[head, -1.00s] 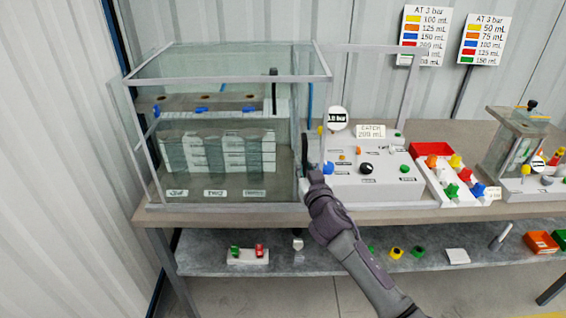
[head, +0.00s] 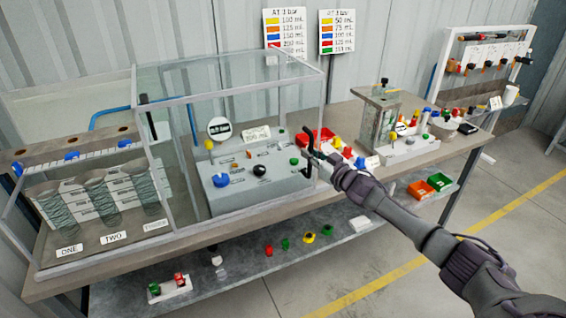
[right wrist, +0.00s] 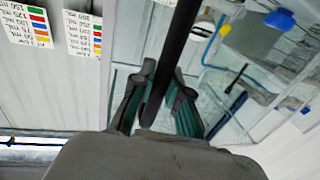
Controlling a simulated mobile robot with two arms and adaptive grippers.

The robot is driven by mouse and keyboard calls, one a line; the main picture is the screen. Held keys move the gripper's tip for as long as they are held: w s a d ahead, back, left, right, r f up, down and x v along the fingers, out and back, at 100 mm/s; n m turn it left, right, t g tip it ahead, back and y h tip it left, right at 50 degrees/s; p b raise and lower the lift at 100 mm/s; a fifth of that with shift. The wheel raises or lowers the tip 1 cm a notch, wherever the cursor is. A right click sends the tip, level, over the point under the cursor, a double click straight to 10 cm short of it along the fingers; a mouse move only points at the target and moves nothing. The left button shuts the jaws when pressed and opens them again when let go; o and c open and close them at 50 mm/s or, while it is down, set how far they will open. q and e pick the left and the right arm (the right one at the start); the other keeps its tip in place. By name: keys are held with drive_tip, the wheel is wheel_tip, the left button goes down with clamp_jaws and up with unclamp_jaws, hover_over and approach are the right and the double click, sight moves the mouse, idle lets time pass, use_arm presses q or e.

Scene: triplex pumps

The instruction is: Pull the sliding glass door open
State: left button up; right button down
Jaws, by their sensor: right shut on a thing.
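The sliding glass door (head: 275,115) is a clear pane in a grey frame. It stands in front of the grey control panel, to the right of the compartment with the coiled cylinders. Its black bar handle (head: 308,136) is near the pane's right edge. My right gripper (head: 314,154) is shut on this handle, with the arm reaching in from the lower right. In the right wrist view the black handle (right wrist: 177,40) runs between the fingers of my right gripper (right wrist: 164,82). My left gripper is not in view.
The control panel (head: 240,182) with knobs sits behind the glass. Labels ONE and TWO (head: 113,237) lie before the cylinders (head: 105,200). The lower shelf (head: 345,236) holds small coloured parts.

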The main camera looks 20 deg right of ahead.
drive_tip(key=d, duration=0.5)
drive_tip(key=shift+d+b, duration=0.35)
drive_tip(key=shift+b, duration=0.05)
drive_tip(key=c, duration=1.1)
unclamp_jaws()
drive_tip(key=shift+c, duration=0.2)
drive_tip(key=shift+s, duration=0.1)
drive_tip(key=s+d, duration=0.2)
drive_tip(key=s, duration=0.9)
drive_tip(key=shift+s+d, duration=0.15)
drive_tip(key=shift+s, duration=0.15)
